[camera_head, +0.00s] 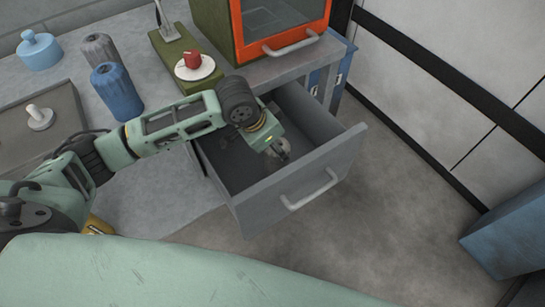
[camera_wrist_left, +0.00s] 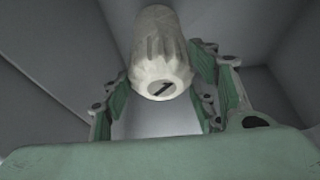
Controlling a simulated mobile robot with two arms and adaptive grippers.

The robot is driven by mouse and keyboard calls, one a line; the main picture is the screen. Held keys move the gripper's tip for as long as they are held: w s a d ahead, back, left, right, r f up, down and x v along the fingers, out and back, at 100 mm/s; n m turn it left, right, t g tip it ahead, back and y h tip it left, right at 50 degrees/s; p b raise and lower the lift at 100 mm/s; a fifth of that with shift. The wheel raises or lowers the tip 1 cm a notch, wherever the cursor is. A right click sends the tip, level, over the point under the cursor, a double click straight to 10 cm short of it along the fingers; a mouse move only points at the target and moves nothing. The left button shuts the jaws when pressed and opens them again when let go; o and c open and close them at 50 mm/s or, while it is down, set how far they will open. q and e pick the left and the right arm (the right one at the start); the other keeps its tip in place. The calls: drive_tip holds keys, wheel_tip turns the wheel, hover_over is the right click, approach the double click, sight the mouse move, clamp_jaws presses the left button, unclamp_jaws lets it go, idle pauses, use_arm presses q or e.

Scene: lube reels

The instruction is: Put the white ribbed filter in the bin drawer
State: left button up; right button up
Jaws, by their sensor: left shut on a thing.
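In the head view my left gripper (camera_head: 282,150) reaches down inside the open grey bin drawer (camera_head: 300,178). The filter is mostly hidden there by the gripper and wrist. I cannot tell whether it touches the drawer floor. My right gripper is in neither view.
On the bench stand a blue ribbed filter (camera_head: 117,92), a grey ribbed one (camera_head: 99,49), a light blue jar (camera_head: 39,50), a red-knobbed device (camera_head: 193,65) and an orange-framed cabinet (camera_head: 280,25). A grey tray (camera_head: 62,105) holds a white piece. A blue box (camera_head: 515,225) stands right.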

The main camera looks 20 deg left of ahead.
use_arm(q)
drive_tip(key=shift+f, duration=0.75)
wheel_tip(320, 180, down, 3)
drive_tip(key=shift+f, duration=0.2)
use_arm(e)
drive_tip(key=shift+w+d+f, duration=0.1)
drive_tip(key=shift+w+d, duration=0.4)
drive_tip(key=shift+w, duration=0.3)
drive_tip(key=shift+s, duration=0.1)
use_arm(q)
drive_tip(key=o, duration=1.4)
drive_tip(key=shift+f, duration=0.15)
drive_tip(key=shift+c, duration=0.2)
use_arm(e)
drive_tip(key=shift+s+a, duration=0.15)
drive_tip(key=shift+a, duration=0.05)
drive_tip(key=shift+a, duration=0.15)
